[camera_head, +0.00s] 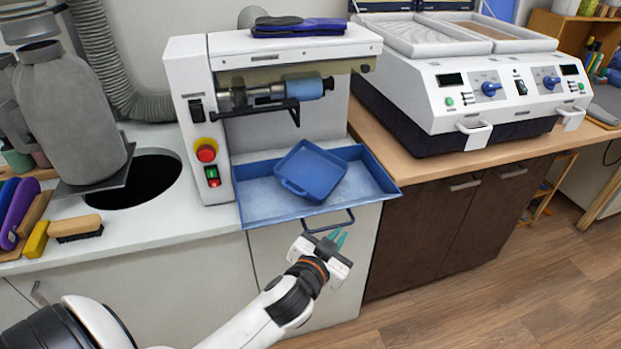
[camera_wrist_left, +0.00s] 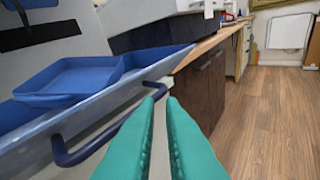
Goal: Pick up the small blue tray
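The small blue tray (camera_head: 311,171) lies turned at an angle inside a larger blue tray (camera_head: 256,205) under the grinding machine. Both show at the left in the left wrist view, the small tray (camera_wrist_left: 70,80) resting in the large one (camera_wrist_left: 45,132). The large tray has a dark blue handle (camera_head: 329,222) on its front. My left gripper (camera_head: 334,237) is in front of and below that handle, apart from the small tray. Its teal fingers (camera_wrist_left: 160,125) have a gap between them and hold nothing. My right gripper is not in view.
The grinding machine (camera_head: 190,75) overhangs the trays from behind. A large forming machine (camera_head: 480,85) stands on the wooden counter at the right. Brushes (camera_head: 76,228) and a grey vessel (camera_head: 72,115) stand at the left. The floor (camera_head: 470,300) at the right is clear.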

